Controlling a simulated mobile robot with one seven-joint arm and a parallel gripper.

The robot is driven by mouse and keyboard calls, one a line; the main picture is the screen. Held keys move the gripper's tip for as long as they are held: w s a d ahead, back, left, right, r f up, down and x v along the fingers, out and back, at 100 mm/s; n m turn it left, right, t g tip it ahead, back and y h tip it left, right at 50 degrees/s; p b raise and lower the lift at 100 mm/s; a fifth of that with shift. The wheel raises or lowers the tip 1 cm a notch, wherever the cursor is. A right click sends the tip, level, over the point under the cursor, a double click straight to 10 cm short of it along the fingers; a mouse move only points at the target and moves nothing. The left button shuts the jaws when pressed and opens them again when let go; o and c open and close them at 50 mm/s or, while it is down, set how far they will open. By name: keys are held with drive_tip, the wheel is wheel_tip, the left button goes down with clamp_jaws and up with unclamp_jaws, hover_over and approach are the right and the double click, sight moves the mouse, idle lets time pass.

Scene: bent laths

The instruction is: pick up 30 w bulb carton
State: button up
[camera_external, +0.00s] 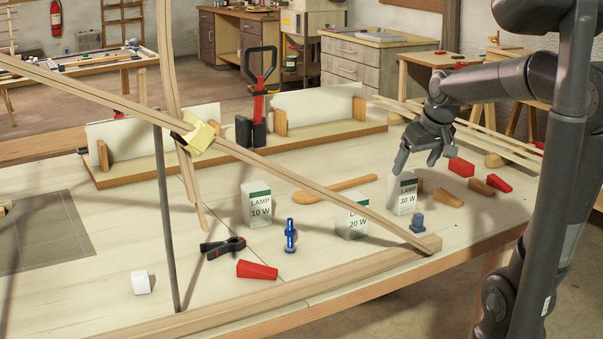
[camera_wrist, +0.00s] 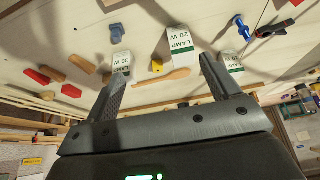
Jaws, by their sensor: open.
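The 30 W lamp carton (camera_external: 407,201) is white with a green top band and stands upright at the right of the bench. My gripper (camera_external: 425,160) is open and empty, above and close to this carton; one finger overlaps its top edge in the external view. In the wrist view the 30 W carton (camera_wrist: 122,59) shows beyond the left fingertip of my gripper (camera_wrist: 164,68), not between the fingers. The finger hides part of its green band. I cannot tell whether finger and carton touch.
The 20 W carton (camera_external: 352,219) and 10 W carton (camera_external: 257,205) stand left of it. A blue piece (camera_external: 417,222) is in front. Red and wooden wedges (camera_external: 461,167) lie to the right. A long bent lath (camera_external: 290,167) crosses in front, ending near the carton.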

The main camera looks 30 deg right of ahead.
drive_tip(key=w+d+f, duration=0.3)
drive_tip(key=w+d, duration=0.4)
drive_tip(key=w, duration=0.4)
hover_over(406, 179)
drive_tip(key=s, duration=0.2)
drive_tip(key=shift+m+g, duration=0.3)
drive_tip(key=shift+m, duration=0.1)
wheel_tip(406, 179, down, 7)
drive_tip(key=shift+s+r, duration=0.1)
drive_tip(key=shift+r, duration=0.05)
drive_tip(key=x, duration=0.5)
drive_tip(key=shift+f, duration=0.35)
drive_tip(key=shift+w+d+x, duration=0.15)
drive_tip(key=shift+d+x, duration=0.05)
drive_tip(key=shift+x, duration=1.1)
drive_tip(key=shift+w+d+x, duration=0.1)
drive_tip(key=shift+d+x, duration=0.05)
drive_tip(key=shift+x, duration=1.1)
drive_tip(key=shift+r, duration=0.1)
drive_tip(key=shift+c, duration=0.4)
drive_tip(key=c, duration=1)
drive_tip(key=shift+r, duration=0.15)
